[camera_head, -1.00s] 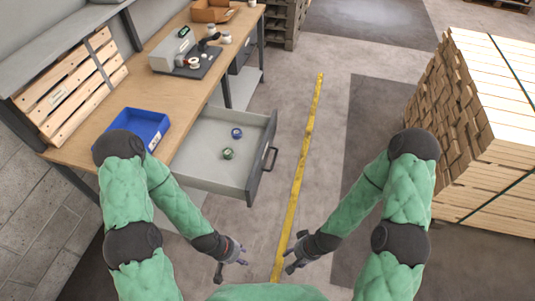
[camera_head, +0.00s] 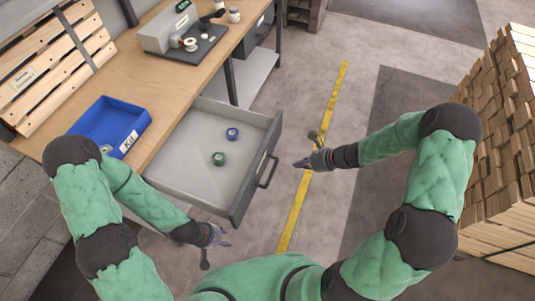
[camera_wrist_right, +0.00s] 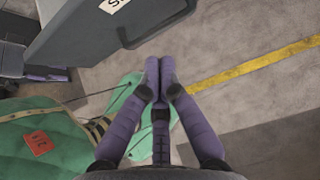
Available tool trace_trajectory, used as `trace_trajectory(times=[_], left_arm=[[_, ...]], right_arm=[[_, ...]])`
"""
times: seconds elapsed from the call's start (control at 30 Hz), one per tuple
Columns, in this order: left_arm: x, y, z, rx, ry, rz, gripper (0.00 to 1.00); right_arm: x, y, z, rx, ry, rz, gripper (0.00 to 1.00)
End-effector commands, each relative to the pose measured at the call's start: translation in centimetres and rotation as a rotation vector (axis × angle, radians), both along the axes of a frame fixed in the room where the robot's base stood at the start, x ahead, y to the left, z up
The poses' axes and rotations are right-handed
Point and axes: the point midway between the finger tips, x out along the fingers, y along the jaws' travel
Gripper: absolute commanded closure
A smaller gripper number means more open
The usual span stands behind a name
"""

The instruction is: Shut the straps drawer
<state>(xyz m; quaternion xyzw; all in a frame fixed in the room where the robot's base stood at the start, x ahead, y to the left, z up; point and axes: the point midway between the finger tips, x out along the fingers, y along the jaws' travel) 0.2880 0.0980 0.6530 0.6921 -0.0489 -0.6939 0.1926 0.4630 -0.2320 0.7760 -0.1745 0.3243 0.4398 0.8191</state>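The straps drawer (camera_head: 208,180) is a grey drawer pulled out from under the wooden workbench. A green roll (camera_head: 218,158) and a blue roll (camera_head: 232,133) lie inside. Its dark front handle (camera_head: 267,171) faces right. In the right wrist view the drawer front (camera_wrist_right: 90,35) fills the upper left, with a partly cut-off label and the handle (camera_wrist_right: 160,32). My right gripper (camera_head: 299,164) is a short way right of the handle, apart from it. Its fingertips (camera_wrist_right: 158,65) are together with nothing between them. My left gripper (camera_head: 224,238) is below the drawer's near front corner; its finger opening is unclear.
A blue bin (camera_head: 100,123) and a grey device (camera_head: 172,32) stand on the workbench (camera_head: 160,85). Stacked timber (camera_head: 500,165) stands at the right. A yellow floor line (camera_head: 325,115) runs past the drawer; the floor beyond it is clear.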

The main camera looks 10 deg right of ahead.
Motion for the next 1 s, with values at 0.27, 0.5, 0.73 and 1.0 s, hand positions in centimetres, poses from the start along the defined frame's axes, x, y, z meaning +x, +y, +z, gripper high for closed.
trace_trajectory(times=[0.27,0.5,0.73,1.0], left_arm=[[0.0,0.0,-1.3,0.0,0.001,0.0,0.6],[0.0,0.0,-3.2,0.0,0.0,0.0,0.6],[0.0,0.0,-4.7,0.0,0.0,0.0,0.6],[0.0,0.0,-5.3,0.0,0.0,0.0,0.6]], right_arm=[[1.2,1.7,-1.9,0.011,0.0,-0.008,1.0],[3.0,4.4,-5.1,0.01,0.0,-0.006,1.0],[4.9,7.0,-6.9,0.007,-0.004,-0.006,1.0],[6.3,9.1,-6.7,0.006,-0.001,-0.009,1.0]])
